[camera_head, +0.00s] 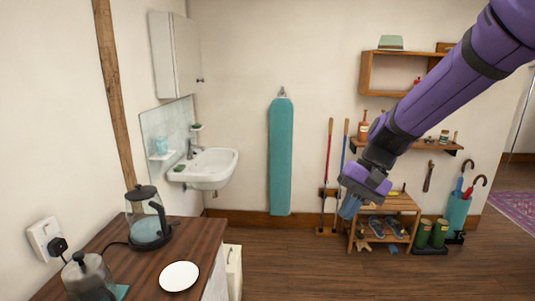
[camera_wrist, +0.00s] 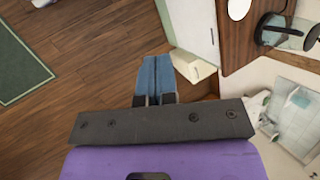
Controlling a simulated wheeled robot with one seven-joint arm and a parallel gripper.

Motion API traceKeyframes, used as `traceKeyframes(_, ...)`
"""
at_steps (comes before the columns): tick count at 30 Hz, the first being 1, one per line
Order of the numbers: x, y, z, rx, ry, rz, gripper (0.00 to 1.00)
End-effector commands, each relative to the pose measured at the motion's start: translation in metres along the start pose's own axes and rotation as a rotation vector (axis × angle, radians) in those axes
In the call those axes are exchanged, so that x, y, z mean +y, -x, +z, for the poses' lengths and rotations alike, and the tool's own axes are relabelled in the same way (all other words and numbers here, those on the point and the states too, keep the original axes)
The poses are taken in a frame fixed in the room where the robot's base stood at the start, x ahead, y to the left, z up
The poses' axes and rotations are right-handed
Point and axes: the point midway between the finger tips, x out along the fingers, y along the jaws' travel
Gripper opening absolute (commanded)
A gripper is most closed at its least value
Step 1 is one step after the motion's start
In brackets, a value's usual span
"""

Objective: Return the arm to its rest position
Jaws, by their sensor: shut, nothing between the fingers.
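My purple arm (camera_head: 465,72) reaches in from the upper right of the head view and slants down to the left. My gripper (camera_head: 348,208) hangs at its end, pointing down, in front of the small wooden rack in that view. In the wrist view the blue fingers of my gripper (camera_wrist: 154,75) lie together with nothing between them. Wooden floor shows around them there. My gripper touches nothing that I can see.
A wooden counter (camera_head: 190,248) with a glass kettle (camera_head: 148,222), a glass jar (camera_head: 88,277) and a white plate (camera_head: 179,276) stands front left. A wooden rack (camera_head: 397,203) with shoes, green boots (camera_head: 432,233) and an umbrella stand (camera_head: 457,212) stand right. The middle floor (camera_head: 290,260) is clear.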

Motion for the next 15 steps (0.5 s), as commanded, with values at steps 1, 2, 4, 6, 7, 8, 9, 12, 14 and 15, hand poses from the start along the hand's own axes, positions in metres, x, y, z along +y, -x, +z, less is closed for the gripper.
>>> traceKeyframes(1, 0.003, 0.012, 0.012, 0.037, 0.020, 0.019, 0.00)
traceKeyframes(2, 0.006, 0.018, 0.018, 0.056, 0.031, 0.032, 0.00)
traceKeyframes(4, 0.011, 0.031, 0.032, 0.101, 0.055, 0.061, 0.00)
traceKeyframes(6, 0.017, 0.043, 0.047, 0.146, 0.079, 0.089, 0.00)
traceKeyframes(7, 0.020, 0.049, 0.053, 0.165, 0.088, 0.101, 0.00)
traceKeyframes(8, 0.023, 0.053, 0.059, 0.186, 0.098, 0.113, 0.00)
traceKeyframes(9, 0.027, 0.060, 0.067, 0.212, 0.110, 0.130, 0.00)
traceKeyframes(12, 0.037, 0.074, 0.088, 0.277, 0.140, 0.169, 0.00)
traceKeyframes(14, 0.043, 0.081, 0.101, 0.316, 0.158, 0.193, 0.00)
traceKeyframes(15, 0.048, 0.086, 0.109, 0.342, 0.168, 0.208, 0.00)
